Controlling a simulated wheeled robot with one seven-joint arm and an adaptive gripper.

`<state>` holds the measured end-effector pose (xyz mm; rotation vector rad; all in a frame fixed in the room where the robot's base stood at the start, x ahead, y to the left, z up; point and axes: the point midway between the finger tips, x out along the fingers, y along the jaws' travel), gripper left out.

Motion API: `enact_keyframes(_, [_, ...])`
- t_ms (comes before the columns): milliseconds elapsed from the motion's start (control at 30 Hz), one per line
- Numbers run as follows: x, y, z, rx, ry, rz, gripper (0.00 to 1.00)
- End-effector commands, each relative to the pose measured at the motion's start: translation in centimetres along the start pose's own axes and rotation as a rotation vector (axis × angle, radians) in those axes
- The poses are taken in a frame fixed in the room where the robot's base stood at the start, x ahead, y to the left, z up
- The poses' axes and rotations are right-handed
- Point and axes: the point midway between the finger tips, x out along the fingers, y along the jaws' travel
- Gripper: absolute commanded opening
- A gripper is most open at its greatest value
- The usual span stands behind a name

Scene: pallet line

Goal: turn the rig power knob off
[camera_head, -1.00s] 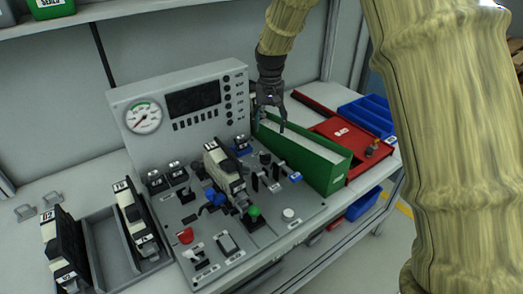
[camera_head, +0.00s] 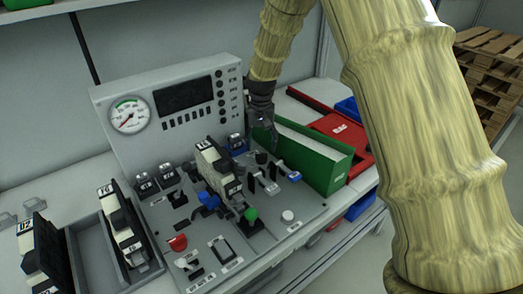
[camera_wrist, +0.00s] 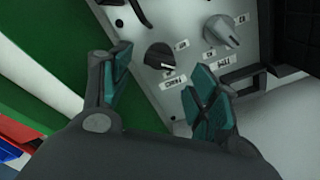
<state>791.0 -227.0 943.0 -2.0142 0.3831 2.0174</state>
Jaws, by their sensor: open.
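A test rig (camera_head: 166,118) with a gauge, a dark display and a sloping control deck stands on the bench. My gripper (camera_head: 263,138) is open and low at the deck's far right side, beside the green bin. In the wrist view, a round black knob (camera_wrist: 160,57) with a pale pointer mark lies between the open fingertips of my gripper (camera_wrist: 157,68), apart from both as far as I can see. A grey knob (camera_wrist: 222,31) sits to its right. The small labels beside both knobs appear upside down, and I cannot tell which knob is the power knob.
The green bin (camera_head: 314,158) stands close to the gripper's right, with a red tray (camera_head: 340,128) behind it. The deck carries a clamped block (camera_head: 218,165), levers, a green knob (camera_head: 251,214) and a red button (camera_head: 178,243). A grey rack (camera_head: 93,256) is at left.

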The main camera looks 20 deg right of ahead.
Motion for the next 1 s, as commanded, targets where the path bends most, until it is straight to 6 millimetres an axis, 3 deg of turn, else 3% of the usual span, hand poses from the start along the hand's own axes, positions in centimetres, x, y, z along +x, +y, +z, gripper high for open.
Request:
enact_keyframes(300, [3.5, 0.1, 0.0, 0.001, 0.000, 0.000, 0.61])
enact_keyframes(700, [4.2, 0.1, 0.0, 0.001, 0.001, -0.001, 0.61])
enact_keyframes(767, [4.2, 0.1, 0.0, 0.001, 0.001, -0.001, 0.53])
enact_keyframes(967, [4.2, 0.1, 0.0, 0.001, 0.001, -0.001, 0.17])
enact_keyframes(1000, [4.2, 0.1, 0.0, 0.001, 0.001, -0.001, 0.15])
